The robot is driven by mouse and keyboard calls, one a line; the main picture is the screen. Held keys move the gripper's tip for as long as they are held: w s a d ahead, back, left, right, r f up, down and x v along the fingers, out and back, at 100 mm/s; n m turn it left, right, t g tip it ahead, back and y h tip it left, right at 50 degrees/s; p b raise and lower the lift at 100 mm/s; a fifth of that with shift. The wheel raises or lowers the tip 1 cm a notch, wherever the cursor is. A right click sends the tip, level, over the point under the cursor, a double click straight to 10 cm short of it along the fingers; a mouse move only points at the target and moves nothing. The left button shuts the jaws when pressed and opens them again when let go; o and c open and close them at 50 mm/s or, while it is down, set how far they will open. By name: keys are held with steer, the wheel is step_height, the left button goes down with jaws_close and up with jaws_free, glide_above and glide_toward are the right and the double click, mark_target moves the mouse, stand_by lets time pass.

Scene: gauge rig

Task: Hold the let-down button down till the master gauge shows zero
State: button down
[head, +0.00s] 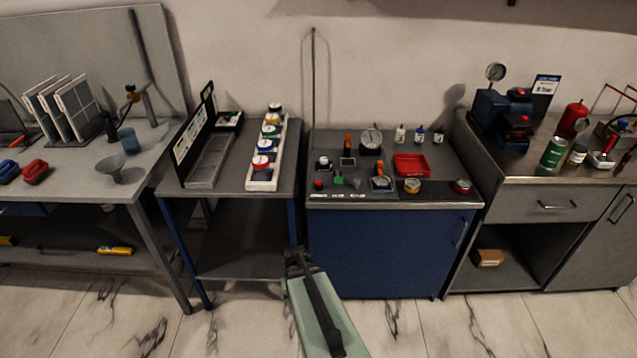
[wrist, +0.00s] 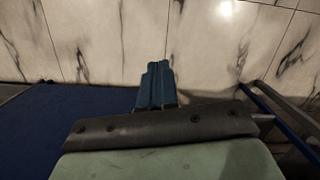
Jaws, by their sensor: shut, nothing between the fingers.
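A round white-faced gauge (head: 372,138) stands at the back of the blue cabinet's top; its reading is too small to tell. On the cabinet's front left are a small red button-like part (head: 318,184) and a green one (head: 338,180); I cannot read which is the let-down button. My gripper (head: 294,254) is low in front of the cabinet, below its top and well apart from these controls. In the wrist view its blue fingers (wrist: 155,84) are shut and empty, over the floor.
The blue cabinet (head: 385,250) also bears a red tray (head: 411,164) and several small bottles. A side table (head: 218,180) with a rack of coloured-lid jars stands left of it. A grey bench (head: 545,180) stands right. The marble floor (head: 400,325) in front is clear.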

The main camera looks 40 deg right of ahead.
steer(key=w+d+r+m+t+h, duration=0.1)
steer(key=w+d+r+t, duration=0.15)
steer(key=d+r, duration=0.4)
steer(key=w+d+r+m+t, duration=0.1)
steer(key=w+d+r, duration=0.35)
steer(key=d, duration=0.35)
step_height(320, 180, up, 25)
steer(key=m+t, duration=0.7)
steer(key=m, duration=1.3)
glide_above(320, 183)
steer(key=shift+h, duration=0.3)
steer(key=shift+n, duration=0.3)
steer(key=shift+f, duration=4.45)
